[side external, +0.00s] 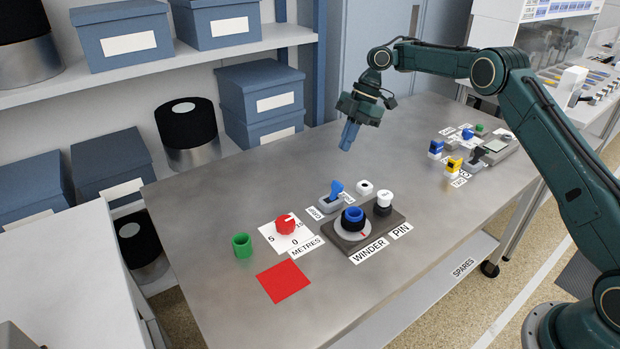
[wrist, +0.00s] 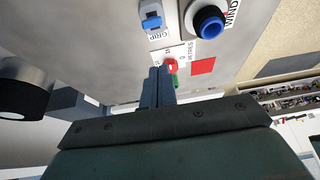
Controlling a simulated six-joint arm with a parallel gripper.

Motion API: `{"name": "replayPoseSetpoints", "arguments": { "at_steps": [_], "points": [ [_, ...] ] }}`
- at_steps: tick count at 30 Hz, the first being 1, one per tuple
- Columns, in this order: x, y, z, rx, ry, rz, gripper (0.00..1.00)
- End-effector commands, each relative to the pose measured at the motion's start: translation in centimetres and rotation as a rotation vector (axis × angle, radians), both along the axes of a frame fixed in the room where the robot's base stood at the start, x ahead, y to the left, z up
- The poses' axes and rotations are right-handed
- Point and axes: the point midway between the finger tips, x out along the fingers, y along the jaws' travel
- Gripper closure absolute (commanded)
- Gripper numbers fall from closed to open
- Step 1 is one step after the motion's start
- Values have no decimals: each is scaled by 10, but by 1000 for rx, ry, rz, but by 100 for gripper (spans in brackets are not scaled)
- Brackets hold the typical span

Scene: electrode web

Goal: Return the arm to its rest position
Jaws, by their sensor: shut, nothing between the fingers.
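My gripper (side external: 348,136) hangs above the far part of the steel table (side external: 210,202), its fingers pointing down and together with nothing between them. The fingers also show in the wrist view (wrist: 159,78). My gripper is behind the winder (side external: 352,222), which has a blue ring on a grey base, and clear of it. The blue ring also shows in the wrist view (wrist: 208,22). Nothing touches the gripper in the side view.
On the table are a red dial (side external: 285,224), a green cup (side external: 242,246), a red square (side external: 284,281), a blue grip switch (side external: 333,197) and a white-topped pin (side external: 384,202). Blue and yellow switches (side external: 453,167) stand at right. Shelves with blue boxes (side external: 122,36) stand behind.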

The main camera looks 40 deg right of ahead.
Motion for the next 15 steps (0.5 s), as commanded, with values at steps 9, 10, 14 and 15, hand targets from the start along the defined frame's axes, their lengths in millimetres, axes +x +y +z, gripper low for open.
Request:
{"name": "replayPoseSetpoints", "arguments": {
  "at_steps": [9,10,14,15],
  "points": [
    [0,-1,1,-1,0,0,100],
    [0,-1,1,-1,0,0,100],
    [0,0,3,-1,0,-4,100],
    [-1,0,5,-2,0,-9,100]
  ]
}}
